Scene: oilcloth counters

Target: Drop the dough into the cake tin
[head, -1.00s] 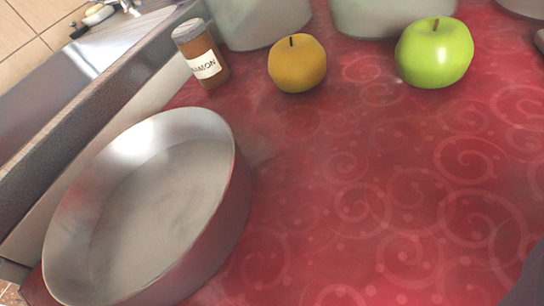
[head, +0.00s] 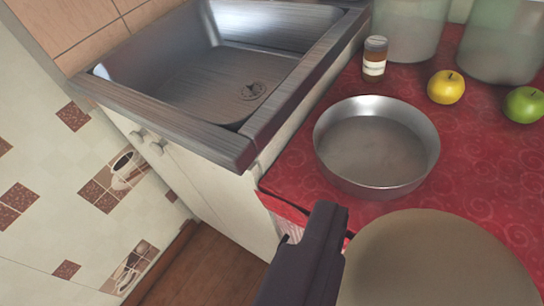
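The cake tin (head: 376,184) is a round, shallow, silver metal tin. It stands upright and empty on the red counter, right of centre in the head view. The dough (head: 440,265) is a large, smooth, beige round mass at the lower right, close to the camera. My gripper (head: 315,245) shows as one dark finger pressed along the dough's left side; the other finger is hidden. It appears shut on the dough, nearer to me than the tin and below it in the picture.
A steel sink (head: 235,85) is at the upper left. Behind the tin are a cinnamon jar (head: 374,60), a yellow apple (head: 446,87), a green apple (head: 524,105) and pale green canisters (head: 407,30). The red counter (head: 478,165) is clear right of the tin.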

